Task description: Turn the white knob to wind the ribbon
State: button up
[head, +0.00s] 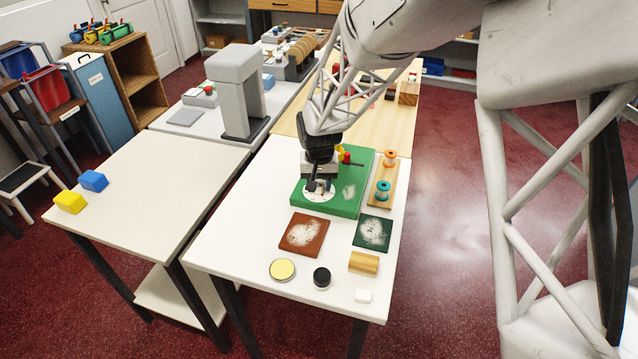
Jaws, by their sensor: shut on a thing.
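My gripper (319,186) points down over a green board (345,201) on the near right table. Its fingers are shut at a white round knob (320,198) on the board's left part. The fingers cover the middle of the knob, so its grip and turn angle are hard to see. Behind my gripper on the board are a grey block and small red (347,157) and yellow parts, partly hidden. I cannot make out a ribbon for certain.
A wooden strip with an orange spool (390,161) and a teal spool (382,190) stands right of the board. In front lie a brown swatch (289,246), a dark green swatch (361,238), a yellow-topped disc (282,270), a black-topped jar (321,277) and a wooden block (363,263).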

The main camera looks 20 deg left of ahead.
jog(key=o, duration=0.9)
jog(key=shift+r, duration=0.1)
jog(key=shift+r, duration=3.85)
